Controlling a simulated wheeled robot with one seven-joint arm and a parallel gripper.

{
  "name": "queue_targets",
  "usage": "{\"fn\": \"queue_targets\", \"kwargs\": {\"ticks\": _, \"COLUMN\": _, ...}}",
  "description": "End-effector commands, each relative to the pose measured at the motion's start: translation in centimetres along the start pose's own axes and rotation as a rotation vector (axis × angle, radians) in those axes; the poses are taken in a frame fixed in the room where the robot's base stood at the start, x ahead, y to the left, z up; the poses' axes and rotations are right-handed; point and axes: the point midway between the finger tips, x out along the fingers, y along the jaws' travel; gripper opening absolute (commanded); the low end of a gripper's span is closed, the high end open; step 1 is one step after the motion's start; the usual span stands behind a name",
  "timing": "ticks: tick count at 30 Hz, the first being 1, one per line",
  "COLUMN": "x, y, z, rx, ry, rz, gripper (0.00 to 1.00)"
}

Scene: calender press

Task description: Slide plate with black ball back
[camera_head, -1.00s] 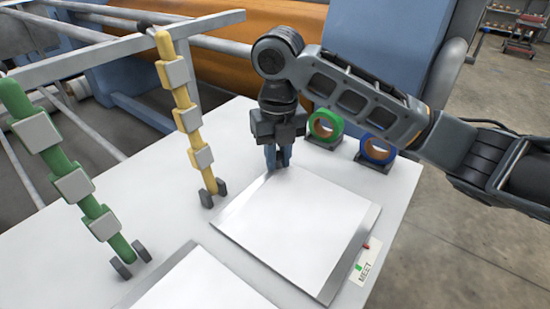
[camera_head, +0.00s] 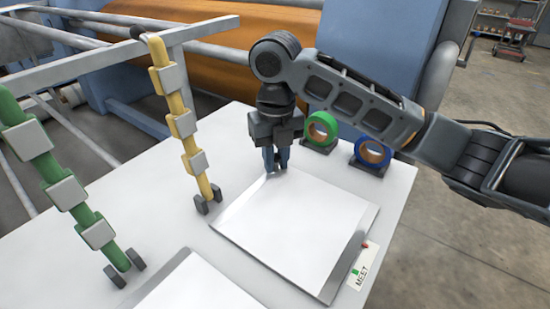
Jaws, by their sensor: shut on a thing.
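A flat white plate (camera_head: 300,230) with grey strips along its left and right sides lies on the white table. My gripper (camera_head: 275,160) points down at the plate's far corner, its blue fingers close together. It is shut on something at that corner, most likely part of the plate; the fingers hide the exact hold. No black ball shows on this plate. A second white plate (camera_head: 200,290) lies nearer, cut off by the bottom of the picture, and no ball shows on its visible part.
Green tape (camera_head: 321,129) and blue tape (camera_head: 372,153) stand in holders behind the plate, under my arm. A MEET card (camera_head: 365,265) lies at the right. The press roller (camera_head: 225,45) is behind.

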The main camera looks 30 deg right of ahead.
Motion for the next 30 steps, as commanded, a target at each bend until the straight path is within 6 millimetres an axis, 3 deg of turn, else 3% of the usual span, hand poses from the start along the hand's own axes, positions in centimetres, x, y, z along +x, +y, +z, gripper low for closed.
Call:
{"fn": "queue_targets", "kwargs": {"ticks": 3, "x": -0.1, "y": -0.2, "z": 0.2, "rx": 0.005, "ry": -0.004, "rz": -0.002, "gripper": 0.00}}
{"fn": "queue_targets", "kwargs": {"ticks": 4, "x": -0.1, "y": -0.2, "z": 0.2, "rx": 0.005, "ry": -0.004, "rz": -0.002, "gripper": 0.25}}
{"fn": "queue_targets", "kwargs": {"ticks": 12, "x": -0.1, "y": -0.1, "z": 0.1, "rx": 0.003, "ry": -0.002, "rz": -0.001, "gripper": 0.50}}
{"fn": "queue_targets", "kwargs": {"ticks": 22, "x": -0.5, "y": -0.1, "z": 0.1, "rx": 0.001, "ry": -0.002, "rz": -0.002, "gripper": 0.52}}
{"fn": "queue_targets", "kwargs": {"ticks": 30, "x": -4.6, "y": -0.1, "z": 0.2, "rx": 0.001, "ry": -0.006, "rz": -0.003, "gripper": 0.52}}
